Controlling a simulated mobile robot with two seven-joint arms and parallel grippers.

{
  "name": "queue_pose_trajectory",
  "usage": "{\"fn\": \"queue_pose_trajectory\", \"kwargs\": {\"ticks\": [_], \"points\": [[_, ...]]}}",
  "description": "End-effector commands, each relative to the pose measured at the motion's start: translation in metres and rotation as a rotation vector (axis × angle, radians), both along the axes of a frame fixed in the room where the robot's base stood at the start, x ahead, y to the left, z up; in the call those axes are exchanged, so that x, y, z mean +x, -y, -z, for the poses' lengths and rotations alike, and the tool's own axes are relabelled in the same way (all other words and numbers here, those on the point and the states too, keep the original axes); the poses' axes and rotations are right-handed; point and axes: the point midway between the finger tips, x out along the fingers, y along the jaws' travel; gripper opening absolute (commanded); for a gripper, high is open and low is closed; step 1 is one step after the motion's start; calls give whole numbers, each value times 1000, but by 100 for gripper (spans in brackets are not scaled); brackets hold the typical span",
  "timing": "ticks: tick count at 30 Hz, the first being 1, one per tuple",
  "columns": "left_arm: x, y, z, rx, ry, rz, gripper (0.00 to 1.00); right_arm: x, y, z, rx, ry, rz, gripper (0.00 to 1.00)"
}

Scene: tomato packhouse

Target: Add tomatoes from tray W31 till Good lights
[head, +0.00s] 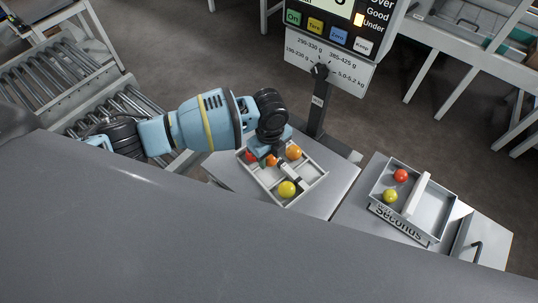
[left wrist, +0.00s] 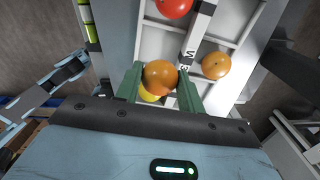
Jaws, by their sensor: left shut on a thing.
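My left gripper (left wrist: 160,88) is shut on an orange tomato (left wrist: 160,75), holding it over a pale divided tray (head: 318,183). The held tomato also shows in the head view (head: 271,160). The tray holds a red tomato (head: 250,156), another orange tomato (head: 294,152) and a yellow tomato (head: 287,189). In the left wrist view the yellow tomato (left wrist: 148,96) is partly hidden behind the held one. The tray's divider label (left wrist: 189,52) is only partly readable. My right gripper is not in view.
The scale's dark post (head: 317,105) stands just behind the tray. A tray marked Seconds (head: 440,212) is to the right, with a red (head: 401,175) and a yellow-green tomato (head: 390,196) in it. A roller conveyor (head: 50,75) lies at left.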

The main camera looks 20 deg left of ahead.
Motion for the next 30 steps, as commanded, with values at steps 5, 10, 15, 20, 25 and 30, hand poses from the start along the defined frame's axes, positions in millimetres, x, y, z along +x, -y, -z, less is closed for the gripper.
{"fn": "queue_pose_trajectory", "kwargs": {"ticks": [5, 10, 15, 20, 25, 30], "points": [[0, 0, 2, 0, -1, -1, 28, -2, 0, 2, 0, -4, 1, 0], [-1, 0, 11, 0, -4, -2, 28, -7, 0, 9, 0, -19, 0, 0], [-1, 0, 25, 0, -4, -3, 28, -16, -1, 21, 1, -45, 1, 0], [-2, -1, 43, 1, -7, -3, 28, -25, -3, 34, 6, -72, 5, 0], [-1, 0, 56, 0, -5, -4, 28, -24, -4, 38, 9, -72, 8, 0], [-1, 0, 64, 0, -1, -3, 28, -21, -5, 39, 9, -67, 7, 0]]}}
